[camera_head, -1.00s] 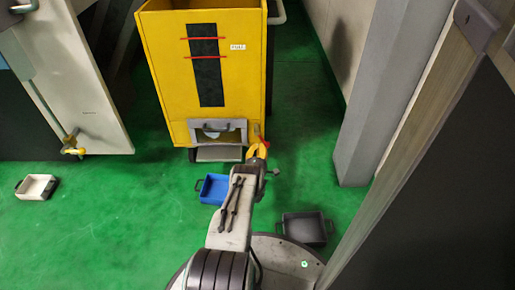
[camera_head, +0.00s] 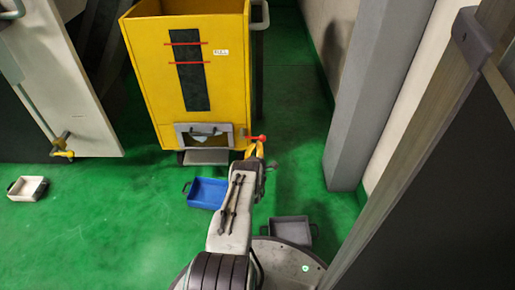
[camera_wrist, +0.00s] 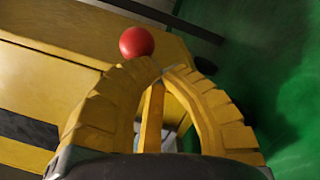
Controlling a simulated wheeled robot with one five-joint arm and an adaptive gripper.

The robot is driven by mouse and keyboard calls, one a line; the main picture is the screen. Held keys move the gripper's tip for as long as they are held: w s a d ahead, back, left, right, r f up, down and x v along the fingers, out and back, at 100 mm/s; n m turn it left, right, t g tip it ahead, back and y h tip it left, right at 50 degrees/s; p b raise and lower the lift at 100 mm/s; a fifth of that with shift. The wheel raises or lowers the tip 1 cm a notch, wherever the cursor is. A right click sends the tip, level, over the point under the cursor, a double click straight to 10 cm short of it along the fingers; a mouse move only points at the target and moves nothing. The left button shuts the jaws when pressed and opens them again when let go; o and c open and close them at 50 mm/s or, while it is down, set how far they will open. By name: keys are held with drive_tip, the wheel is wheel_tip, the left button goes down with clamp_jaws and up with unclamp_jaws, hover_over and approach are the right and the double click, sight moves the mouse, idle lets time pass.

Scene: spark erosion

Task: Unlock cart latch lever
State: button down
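The yellow cart (camera_head: 225,90) stands ahead with its front panel towards me. Its latch lever (camera_head: 257,137) sticks out to the right at the lower right of the front and ends in a red knob. My gripper (camera_head: 257,148) is just below the lever in the head view. In the wrist view the yellow fingers of my gripper (camera_wrist: 161,70) arch together and their tips meet, with nothing seen between them. The red knob (camera_wrist: 137,42) shows just beyond the tips, slightly left. I cannot tell whether the fingers touch the lever.
A blue tray (camera_head: 194,203) lies left of my arm and a grey tray (camera_head: 292,242) lies right of it. A white tray (camera_head: 38,181) is at the far left. A grey pillar (camera_head: 375,95) stands to the right. Green floor is clear between cart and pillar.

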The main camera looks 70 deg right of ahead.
drive_tip(key=shift+s+d+r, duration=0.1)
drive_tip(key=shift+s+r, duration=0.15)
drive_tip(key=shift+r, duration=0.35)
idle(0.3)
drive_tip(key=s+a+f+p, duration=0.1)
drive_tip(key=a+f+p, duration=0.3)
drive_tip(key=a, duration=0.6)
drive_tip(key=shift+a+f+p, duration=0.3)
drive_tip(key=shift+a+p, duration=0.05)
drive_tip(key=shift+p, duration=0.4)
drive_tip(key=shift+s, duration=0.1)
idle(0.3)
